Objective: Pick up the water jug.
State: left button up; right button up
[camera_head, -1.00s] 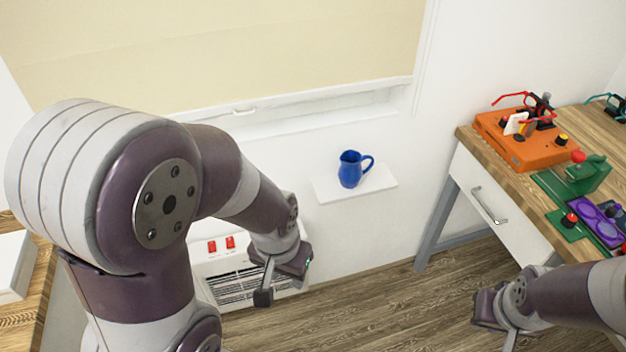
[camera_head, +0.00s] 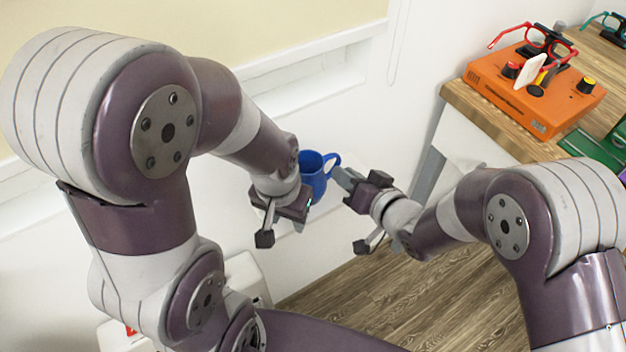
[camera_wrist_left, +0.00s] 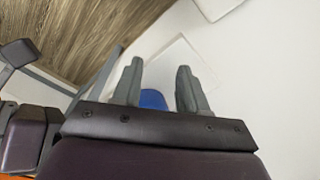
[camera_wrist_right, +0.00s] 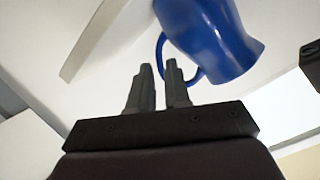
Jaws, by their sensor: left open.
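The water jug (camera_head: 314,178) is blue with a loop handle and stands over the white shelf, partly hidden by my left wrist. It shows large in the right wrist view (camera_wrist_right: 212,35) and as a small blue patch in the left wrist view (camera_wrist_left: 152,99). My right gripper (camera_head: 345,178) is at the jug's handle; in its wrist view its fingers (camera_wrist_right: 160,75) are close together with the handle at their tips, apparently shut on it. My left gripper (camera_wrist_left: 158,75) is open and empty, on the jug's near left side in the head view.
The white wall shelf (camera_wrist_left: 180,52) is under the jug. An orange box (camera_head: 535,95) with red glasses on it stands on the wooden table (camera_head: 470,98) at right. The wooden floor (camera_head: 365,300) below is clear.

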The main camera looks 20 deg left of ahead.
jog(key=shift+w+a+f, duration=0.3)
jog(key=shift+a, duration=0.25)
jog(key=shift+w+a+f, duration=0.15)
jog(key=shift+w+a, duration=0.2)
jog(key=shift+s, duration=0.1)
grip_shut()
jog(key=shift+r, duration=0.2)
jog(key=shift+r, duration=0.6)
notch_tip(320, 180, up, 3)
jog(key=shift+f+p, duration=0.1)
jog(key=shift+p, duration=0.5)
jog(key=p, duration=0.3)
send_near(336, 155)
jog(key=w+d+r, duration=0.1)
jog(key=d+r, duration=0.3)
jog(key=d, duration=0.1)
jog(key=shift+w, duration=0.15)
